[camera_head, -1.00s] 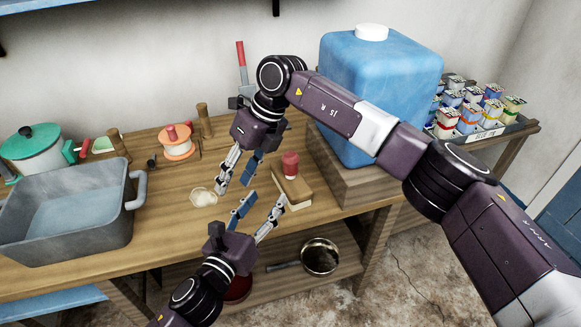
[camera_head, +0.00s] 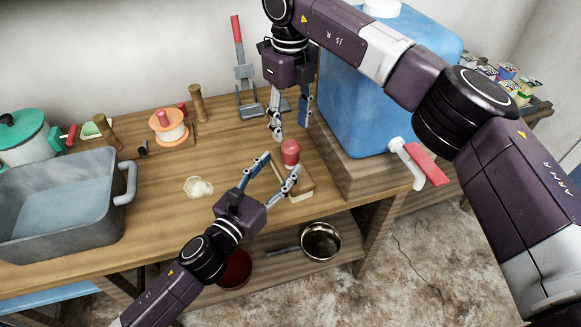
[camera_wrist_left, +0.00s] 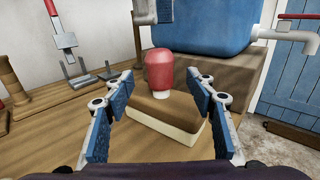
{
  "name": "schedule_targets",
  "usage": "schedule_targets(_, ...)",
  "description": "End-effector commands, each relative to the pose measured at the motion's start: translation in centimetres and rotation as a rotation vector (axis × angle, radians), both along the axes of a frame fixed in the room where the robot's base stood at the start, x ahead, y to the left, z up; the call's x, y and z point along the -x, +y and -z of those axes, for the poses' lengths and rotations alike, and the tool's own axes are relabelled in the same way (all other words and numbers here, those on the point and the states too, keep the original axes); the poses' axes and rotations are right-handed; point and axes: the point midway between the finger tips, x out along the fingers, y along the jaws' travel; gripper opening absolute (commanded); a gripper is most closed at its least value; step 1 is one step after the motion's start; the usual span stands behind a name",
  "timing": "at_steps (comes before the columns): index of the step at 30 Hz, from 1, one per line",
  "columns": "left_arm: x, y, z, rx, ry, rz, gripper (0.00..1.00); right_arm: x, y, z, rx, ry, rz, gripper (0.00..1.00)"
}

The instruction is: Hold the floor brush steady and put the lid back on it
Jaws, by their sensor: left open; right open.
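The floor brush (camera_head: 304,180) is a brown block with a pale underside, lying at the table's front edge. A red knob (camera_head: 290,152) on a short pale neck stands upright on it. The left wrist view shows the brush block (camera_wrist_left: 178,112) and knob (camera_wrist_left: 159,72) between the fingers. My left gripper (camera_head: 278,168) is open around the knob's level, empty; contact is unclear. My right gripper (camera_head: 290,130) is open, pointing down just behind the knob, with nothing in it. I cannot make out a separate lid for the brush.
A blue tank (camera_head: 365,95) with a red-handled tap (camera_head: 425,163) stands right on a wooden block. A grey basin (camera_head: 60,205) and green-lidded pot (camera_head: 25,135) are left. A whitish patch (camera_head: 199,187) lies mid-table. A pan (camera_head: 320,241) sits on the lower shelf.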

Motion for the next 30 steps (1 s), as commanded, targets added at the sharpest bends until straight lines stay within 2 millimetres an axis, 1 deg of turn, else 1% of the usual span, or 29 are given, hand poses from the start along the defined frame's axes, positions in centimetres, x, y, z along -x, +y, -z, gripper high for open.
schedule_targets(6, -3.0, -1.7, -0.2, 0.001, -0.003, 0.000, 0.51, 0.0, 0.0, 0.0, -0.001, 0.001, 0.000, 0.45)
schedule_targets(12, -5.1, -2.9, -0.1, 0.000, -0.001, -0.001, 0.51, 0.0, 0.0, 0.0, -0.001, 0.000, 0.000, 0.45)
schedule_targets(17, -5.7, -3.3, 0.0, 0.001, 0.000, -0.001, 0.51, 0.0, 0.0, 0.0, -0.001, 0.000, 0.000, 0.45)
schedule_targets(24, -5.8, -3.3, 0.0, 0.001, 0.000, -0.001, 0.51, 0.0, 0.0, 0.0, -0.001, 0.000, 0.000, 0.45)
schedule_targets(25, -5.8, -3.3, 0.0, 0.001, 0.000, -0.001, 0.50, 0.0, 0.0, 0.0, -0.001, 0.000, 0.000, 0.45)
schedule_targets(26, -5.8, -3.3, 0.0, 0.001, 0.000, -0.001, 0.47, 0.0, 0.0, 0.0, -0.001, 0.000, 0.000, 0.45)
schedule_targets(30, -5.7, -3.3, 0.0, 0.001, 0.000, -0.001, 0.31, 0.0, 0.0, 0.0, -0.001, 0.000, 0.000, 0.45)
